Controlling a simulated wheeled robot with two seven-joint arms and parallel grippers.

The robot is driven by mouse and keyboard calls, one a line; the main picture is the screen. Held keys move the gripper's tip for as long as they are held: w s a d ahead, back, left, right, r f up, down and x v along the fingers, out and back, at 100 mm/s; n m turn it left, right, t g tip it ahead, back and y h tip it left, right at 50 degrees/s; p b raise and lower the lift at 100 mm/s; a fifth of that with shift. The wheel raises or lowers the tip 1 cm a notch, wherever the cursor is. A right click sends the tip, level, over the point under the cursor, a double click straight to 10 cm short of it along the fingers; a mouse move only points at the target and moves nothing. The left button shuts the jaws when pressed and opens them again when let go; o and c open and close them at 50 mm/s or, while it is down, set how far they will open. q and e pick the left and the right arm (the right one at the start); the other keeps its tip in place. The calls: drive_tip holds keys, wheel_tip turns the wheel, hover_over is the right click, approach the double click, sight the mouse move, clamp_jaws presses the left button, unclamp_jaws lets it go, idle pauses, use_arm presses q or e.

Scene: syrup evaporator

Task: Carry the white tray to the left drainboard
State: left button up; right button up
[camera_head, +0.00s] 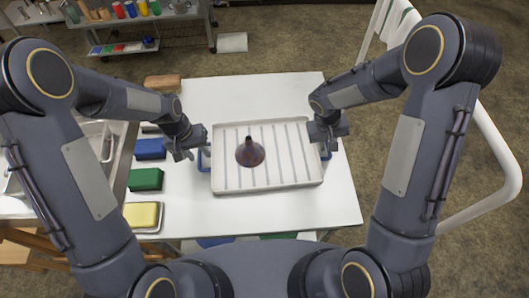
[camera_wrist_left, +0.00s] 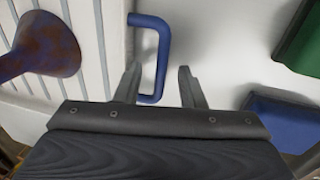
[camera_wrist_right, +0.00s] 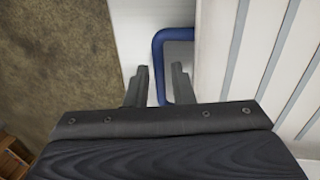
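The white tray (camera_head: 222,181), ribbed inside, lies flat on a white table, with a dark maroon funnel (camera_head: 249,153) standing on it. The funnel also shows in the left wrist view (camera_wrist_left: 45,48). The tray has a blue handle at each end. My left gripper (camera_head: 196,152) is open at the left handle (camera_wrist_left: 163,55), whose bar appears between the fingers. My right gripper (camera_head: 327,147) is open at the right handle (camera_wrist_right: 158,60), whose bar also appears between the fingers. A steel sink unit (camera_head: 108,140) is at the left; I cannot tell which part is the left drainboard.
A brown block (camera_head: 162,82) lies at the back left. A white rail (camera_head: 495,140) curves along the right. The table behind the tray is clear.

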use_arm(q)
drive_tip(key=shift+f, duration=0.2)
use_arm(e)
drive_tip(key=shift+f, duration=0.25)
use_arm(q)
drive_tip(key=c, duration=0.4)
use_arm(e)
drive_tip(key=c, duration=0.4)
use_arm(q)
clamp_jaws()
use_arm(e)
clamp_jaws()
use_arm(q)
drive_tip(key=shift+r, duration=0.1)
use_arm(e)
drive_tip(key=shift+r, duration=0.15)
